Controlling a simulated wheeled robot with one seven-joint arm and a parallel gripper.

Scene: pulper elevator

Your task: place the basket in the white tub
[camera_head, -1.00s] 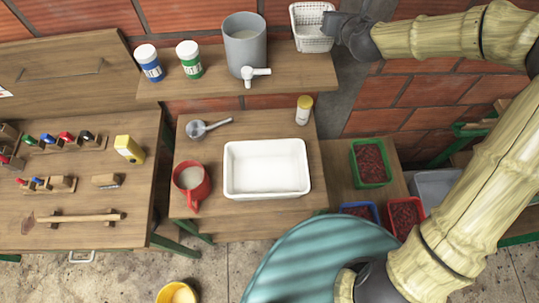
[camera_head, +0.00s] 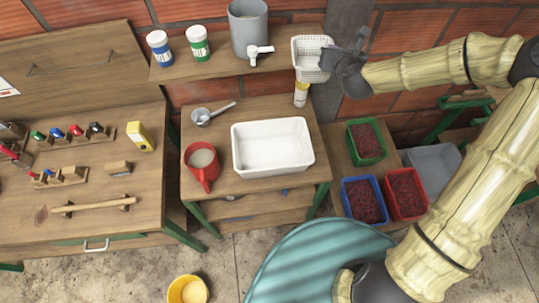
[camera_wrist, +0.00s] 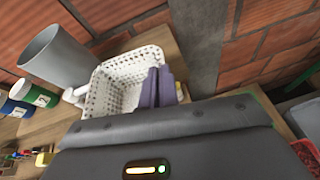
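The white mesh basket (camera_head: 311,53) is at the right end of the upper shelf and overlaps its front edge in the head view. My gripper (camera_head: 331,62) is at its right side. In the wrist view, the two fingers (camera_wrist: 156,88) are close together on the near wall of the basket (camera_wrist: 118,82), which looks empty. The fingertips are partly hidden by the basket. The white tub (camera_head: 272,147) sits on the lower table, below and left of the basket. It is empty and apart from the basket.
A yellow-capped bottle (camera_head: 301,93) stands beneath the basket in the picture. A grey pot with a tap (camera_head: 248,30) stands on the shelf (camera_head: 225,62).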

